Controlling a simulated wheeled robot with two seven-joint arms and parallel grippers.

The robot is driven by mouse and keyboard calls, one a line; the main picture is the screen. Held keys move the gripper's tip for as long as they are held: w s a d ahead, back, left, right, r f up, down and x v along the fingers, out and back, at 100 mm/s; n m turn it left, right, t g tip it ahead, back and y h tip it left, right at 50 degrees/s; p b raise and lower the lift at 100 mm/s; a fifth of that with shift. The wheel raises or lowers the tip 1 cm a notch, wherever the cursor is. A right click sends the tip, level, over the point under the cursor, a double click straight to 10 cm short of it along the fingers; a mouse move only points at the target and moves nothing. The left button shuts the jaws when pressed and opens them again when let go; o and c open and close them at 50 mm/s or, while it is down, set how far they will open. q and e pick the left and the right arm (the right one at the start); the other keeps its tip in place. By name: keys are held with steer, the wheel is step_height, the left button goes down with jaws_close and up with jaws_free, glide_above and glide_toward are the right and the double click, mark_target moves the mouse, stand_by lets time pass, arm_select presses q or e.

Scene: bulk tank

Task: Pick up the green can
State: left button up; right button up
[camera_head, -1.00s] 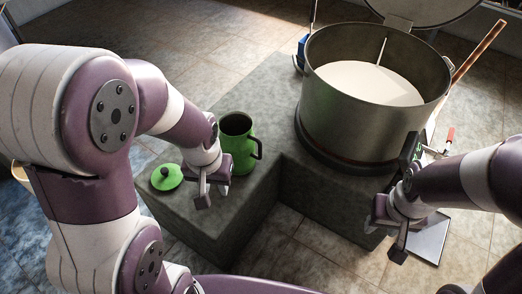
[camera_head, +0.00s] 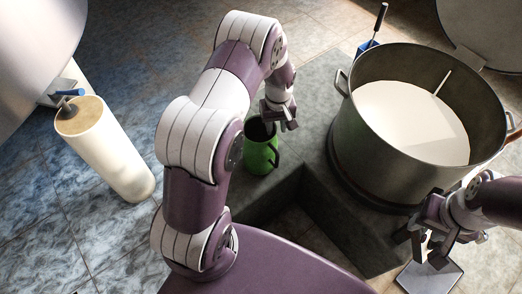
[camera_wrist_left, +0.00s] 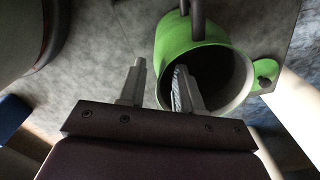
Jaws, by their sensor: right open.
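The green can (camera_head: 262,157) stands upright on the grey stone ledge, with its dark open mouth upward and its handle on the right. My left gripper (camera_head: 281,124) is just above the can's far right rim. In the left wrist view, the can (camera_wrist_left: 183,38) fills the upper right. My left gripper's fingers (camera_wrist_left: 158,85) are apart: one overlaps the can's mouth and the other is outside the rim. I cannot tell how deep they are. My right gripper (camera_head: 428,250) is open and empty, low beside the big pot.
A large steel pot (camera_head: 362,130) of white liquid stands right of the can, its lid (camera_head: 485,30) raised behind. A tall white cylinder (camera_head: 108,150) stands left on the tiled floor. The ledge has a corner notch in front.

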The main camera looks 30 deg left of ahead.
mark_target(263, 151)
arm_select(q)
step_height(263, 151, down, 4)
steer(key=shift+s+r+b, duration=0.1)
steer(key=shift+r+b, duration=0.15)
steer(key=shift+b, duration=0.1)
steer(key=shift+r, duration=0.1)
jaws_close()
steer(key=shift+s, duration=0.1)
stand_by(0.8)
